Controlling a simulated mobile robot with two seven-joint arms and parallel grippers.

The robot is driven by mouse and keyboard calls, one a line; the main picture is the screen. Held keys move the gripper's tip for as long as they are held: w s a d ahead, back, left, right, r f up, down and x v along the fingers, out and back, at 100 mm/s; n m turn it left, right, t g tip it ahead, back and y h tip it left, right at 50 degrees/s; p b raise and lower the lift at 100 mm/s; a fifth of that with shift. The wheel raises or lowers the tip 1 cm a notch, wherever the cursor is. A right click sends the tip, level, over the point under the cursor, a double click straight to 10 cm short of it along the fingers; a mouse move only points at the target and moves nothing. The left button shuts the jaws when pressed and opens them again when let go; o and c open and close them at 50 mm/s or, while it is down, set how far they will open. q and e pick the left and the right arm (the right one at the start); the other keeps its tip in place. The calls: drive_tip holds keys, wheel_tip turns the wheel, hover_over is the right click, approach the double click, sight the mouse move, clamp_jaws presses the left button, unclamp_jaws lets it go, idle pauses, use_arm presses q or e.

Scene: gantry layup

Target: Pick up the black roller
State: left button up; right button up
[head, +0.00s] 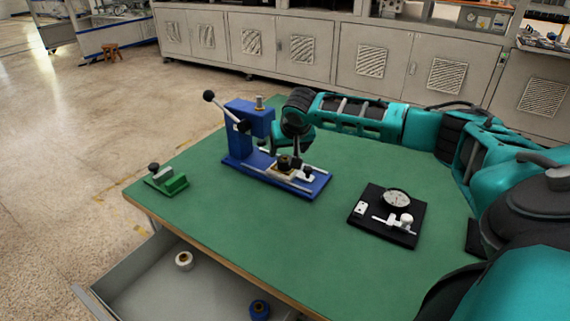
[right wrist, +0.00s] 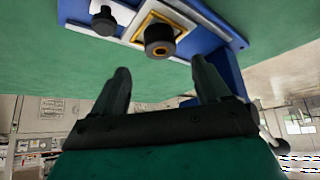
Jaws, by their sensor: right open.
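A black roller (head: 285,163), a short dark cylinder, sits on the blue press fixture (head: 243,150) in the middle of the green table. In the right wrist view the black roller (right wrist: 160,39) shows over a gold-edged square in a pale plate. My right gripper (head: 287,150) is at the roller in the head view, its fingers partly hidden by the wrist. In the right wrist view my right gripper (right wrist: 161,68) is open and empty, its fingers apart, with the roller beyond the gap between the tips. My left gripper is not in view.
A black knob (right wrist: 103,20) stands beside the roller's plate. A black board with a dial (head: 396,198) lies to the right, and a green clamp (head: 166,180) to the left. An open drawer (head: 140,272) holds a white spool (head: 183,260) and a blue spool (head: 260,309).

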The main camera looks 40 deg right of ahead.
sight(285, 157)
drive_tip(key=x, duration=0.4)
drive_tip(key=shift+a+f+b, duration=0.15)
drive_tip(key=shift+f+b, duration=0.1)
drive_tip(key=shift+b, duration=0.05)
drive_tip(key=c, duration=1.1)
drive_tip(key=shift+r, duration=0.1)
drive_tip(key=shift+c, duration=0.2)
